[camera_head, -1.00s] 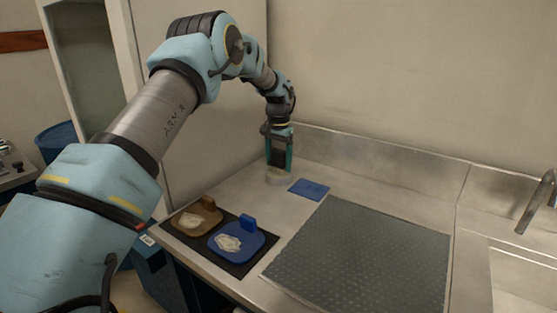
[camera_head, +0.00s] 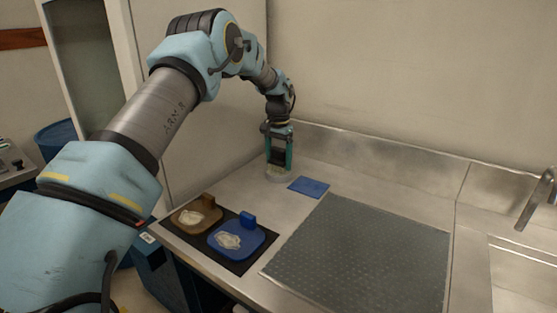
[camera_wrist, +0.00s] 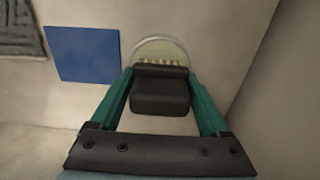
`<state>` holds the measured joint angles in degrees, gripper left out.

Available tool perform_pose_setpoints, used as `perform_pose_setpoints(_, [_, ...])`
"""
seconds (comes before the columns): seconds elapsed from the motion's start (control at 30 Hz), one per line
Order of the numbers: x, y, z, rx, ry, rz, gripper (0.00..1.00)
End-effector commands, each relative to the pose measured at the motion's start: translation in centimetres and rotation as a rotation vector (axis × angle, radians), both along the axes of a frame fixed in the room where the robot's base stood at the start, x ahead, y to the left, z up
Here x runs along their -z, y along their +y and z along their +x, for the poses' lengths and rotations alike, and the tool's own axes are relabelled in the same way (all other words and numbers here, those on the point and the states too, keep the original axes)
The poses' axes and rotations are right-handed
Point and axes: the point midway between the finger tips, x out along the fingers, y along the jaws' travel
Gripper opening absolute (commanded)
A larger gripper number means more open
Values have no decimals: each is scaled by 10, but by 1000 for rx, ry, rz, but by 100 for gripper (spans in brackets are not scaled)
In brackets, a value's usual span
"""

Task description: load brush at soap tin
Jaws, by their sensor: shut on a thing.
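My gripper (camera_head: 278,165) points down at the far left part of the counter. In the wrist view its green fingers (camera_wrist: 162,90) are shut on a dark block, the brush (camera_wrist: 160,92), with a row of pale bristles along its far edge. The soap tin (camera_wrist: 158,46) is a round, pale, shallow dish under the brush. Its rim also shows in the head view (camera_head: 277,174) below the fingertips. The bristles are over or in the tin; whether they touch its contents I cannot tell. The brush hides the near part of the tin.
A blue square pad (camera_head: 309,187) lies right of the tin. A grey ribbed mat (camera_head: 362,257) covers the counter middle. On a black mat at the front left sit a brown board (camera_head: 184,222) and a blue board (camera_head: 224,252), each with a whitish patch. A sink and tap (camera_head: 535,200) are at right.

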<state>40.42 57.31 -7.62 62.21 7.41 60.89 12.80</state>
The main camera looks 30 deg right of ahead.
Motion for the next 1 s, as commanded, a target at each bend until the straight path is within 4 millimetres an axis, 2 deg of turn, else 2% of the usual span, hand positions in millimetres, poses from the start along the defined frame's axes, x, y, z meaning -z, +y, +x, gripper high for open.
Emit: perform_pose_setpoints(1.0, [7,0,0,0,0,0,35])
